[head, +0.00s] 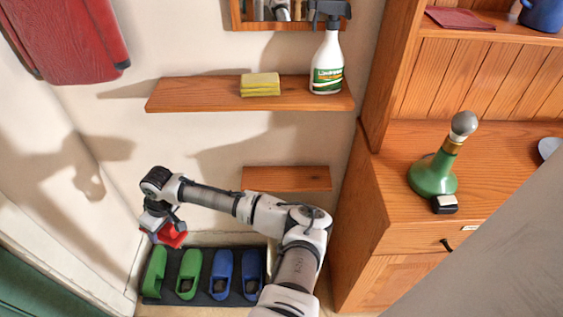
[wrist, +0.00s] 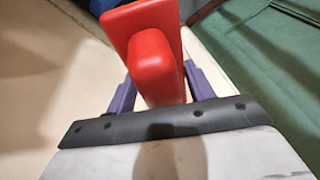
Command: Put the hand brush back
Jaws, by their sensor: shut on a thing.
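The hand brush (head: 173,237) is red and hangs in my gripper (head: 160,224) at the lower left of the head view, above the shoe tray and close to the left wall. In the wrist view the brush (wrist: 150,60) shows as a red block with a rounded grip, between two purple fingers (wrist: 162,88). The fingers are shut on the grip. No bristles can be made out in either view.
A small lower shelf (head: 310,180) is bare. The upper shelf (head: 200,94) holds yellow sponges (head: 260,85) and a spray bottle (head: 327,65). Green and blue shoes stand on a dark tray (head: 209,299) below. A wooden cabinet (head: 400,215) bounds the right.

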